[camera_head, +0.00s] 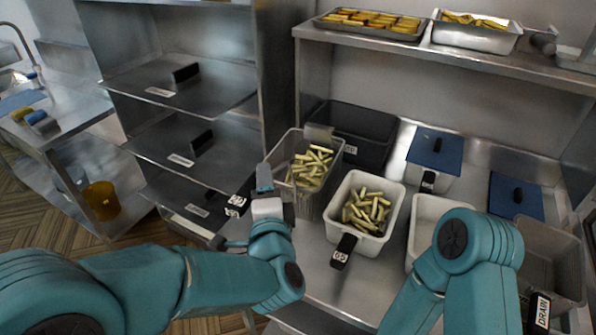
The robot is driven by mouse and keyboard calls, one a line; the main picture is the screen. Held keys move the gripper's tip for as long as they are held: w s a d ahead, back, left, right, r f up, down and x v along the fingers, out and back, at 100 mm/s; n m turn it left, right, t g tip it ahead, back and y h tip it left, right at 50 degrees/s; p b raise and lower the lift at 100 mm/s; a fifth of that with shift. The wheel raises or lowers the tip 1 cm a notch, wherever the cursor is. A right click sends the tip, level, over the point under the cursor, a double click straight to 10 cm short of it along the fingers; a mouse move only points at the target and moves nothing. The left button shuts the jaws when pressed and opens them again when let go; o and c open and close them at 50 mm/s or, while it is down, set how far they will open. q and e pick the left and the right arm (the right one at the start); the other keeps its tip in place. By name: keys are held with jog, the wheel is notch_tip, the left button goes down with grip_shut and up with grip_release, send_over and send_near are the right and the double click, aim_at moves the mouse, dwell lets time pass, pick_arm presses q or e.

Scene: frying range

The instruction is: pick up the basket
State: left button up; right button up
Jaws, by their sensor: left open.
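A grey, see-through basket (321,199) holding cut fries stands on the steel counter, left of centre. A white bin (399,205) with fries and a black handle tag marked 05 stands just right of it. My left gripper (274,190) is at the near left side of the grey basket, open, with nothing seen between its fingers. It overlaps the basket's left edge in the picture, and I cannot tell whether they touch. My right arm (470,255) shows at the lower right, but its gripper is not in view.
Dark bin (368,132) stands behind the basket. Blue-lidded bins (436,150) and an empty basket marked DRAIN (556,250) are at the right. A shelf (450,50) with food trays hangs above.

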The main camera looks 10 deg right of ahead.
pick_arm(q)
jog(key=shift+w+d+f, duration=0.1)
jog(key=shift+w, duration=0.85)
jog(key=shift+s, duration=0.1)
grip_shut()
jog(key=shift+r, duration=0.2)
notch_tip(320, 180, up, 20)
jog(key=p, duration=0.3)
